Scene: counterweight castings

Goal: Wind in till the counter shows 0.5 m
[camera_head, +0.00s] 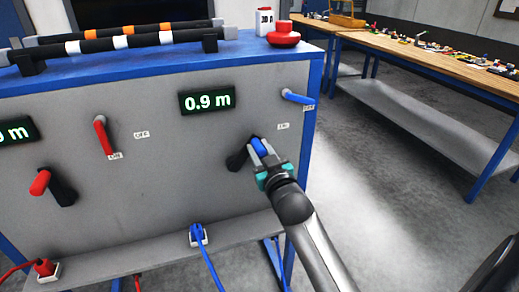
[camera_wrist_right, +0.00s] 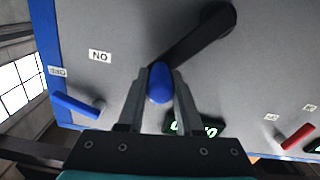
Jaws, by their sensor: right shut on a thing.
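The counter (camera_head: 206,100) on the grey panel reads 0.9 m in green digits. Below it to the right is a crank with a black arm (camera_head: 237,160) and a blue handle (camera_head: 259,146). My right gripper (camera_head: 262,150) is shut on the blue handle. In the right wrist view the handle (camera_wrist_right: 160,84) sits between the two fingers, and the black crank arm (camera_wrist_right: 200,38) runs up and right from it. A blue lever (camera_head: 298,97) at the panel's upper right points right, towards the OFF label; the ON label (camera_head: 284,126) is below. My left gripper is not in view.
A red lever (camera_head: 103,137), pointing down, and a red-handled crank (camera_head: 41,182) are further left. Blue (camera_head: 196,236) and red plugs (camera_head: 45,268) sit below. A wooden workbench (camera_head: 435,57) stands right, with floor between.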

